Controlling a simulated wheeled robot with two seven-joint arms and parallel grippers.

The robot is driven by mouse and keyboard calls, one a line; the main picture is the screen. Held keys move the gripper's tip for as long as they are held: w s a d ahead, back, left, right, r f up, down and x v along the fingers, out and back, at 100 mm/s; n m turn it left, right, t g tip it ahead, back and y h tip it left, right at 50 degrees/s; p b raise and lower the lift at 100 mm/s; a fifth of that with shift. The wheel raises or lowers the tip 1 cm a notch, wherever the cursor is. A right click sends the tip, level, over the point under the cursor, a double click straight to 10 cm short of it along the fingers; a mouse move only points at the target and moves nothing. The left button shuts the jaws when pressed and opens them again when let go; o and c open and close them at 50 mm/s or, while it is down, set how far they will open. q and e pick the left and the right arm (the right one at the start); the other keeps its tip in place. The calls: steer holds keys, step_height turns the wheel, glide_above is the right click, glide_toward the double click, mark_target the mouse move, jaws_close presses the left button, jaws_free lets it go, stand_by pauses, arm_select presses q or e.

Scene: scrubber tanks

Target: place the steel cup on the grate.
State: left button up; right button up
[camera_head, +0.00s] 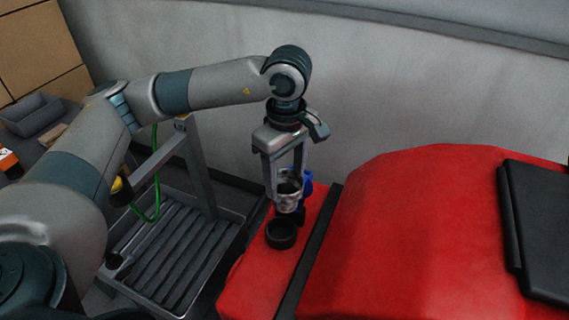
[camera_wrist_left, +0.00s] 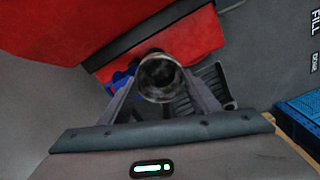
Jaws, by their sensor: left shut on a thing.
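The steel cup (camera_head: 289,193) is a small shiny metal cup, held upright between the fingers of my left gripper (camera_head: 286,186). It is above the red machine body, close to a black round ring (camera_head: 281,233) on that body. In the left wrist view I look down into the open mouth of the cup (camera_wrist_left: 160,77), between the two fingers of my left gripper (camera_wrist_left: 160,95). The grate (camera_head: 170,255) is a grey slatted tray low to the left of the red machine, apart from the cup. My right gripper is in neither view.
The red machine (camera_head: 400,230) with a black panel (camera_head: 540,225) fills the right. A blue part (camera_head: 308,184) is right behind the cup. A grey post (camera_head: 197,165) with a green hose (camera_head: 155,190) stands at the grate's back. A grey bin (camera_head: 32,114) and boxes are far left.

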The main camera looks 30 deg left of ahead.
arm_select(q)
steer(key=f+m, duration=0.1)
steer(key=m, duration=0.1)
steer(key=s+m, duration=0.1)
steer(key=m, duration=0.2)
steer(key=s+d+f+m, duration=0.1)
steer(key=m, duration=0.1)
steer(key=shift+s+f+m, duration=0.1)
steer(key=shift+f+m, duration=0.2)
steer(key=shift+f, duration=0.05)
steer(key=m, duration=0.2)
steer(key=s+f+m, duration=0.1)
steer(key=m, duration=0.1)
steer(key=s+d+f+m, duration=0.1)
steer(key=m, duration=0.2)
steer(key=shift+s+f, duration=0.15)
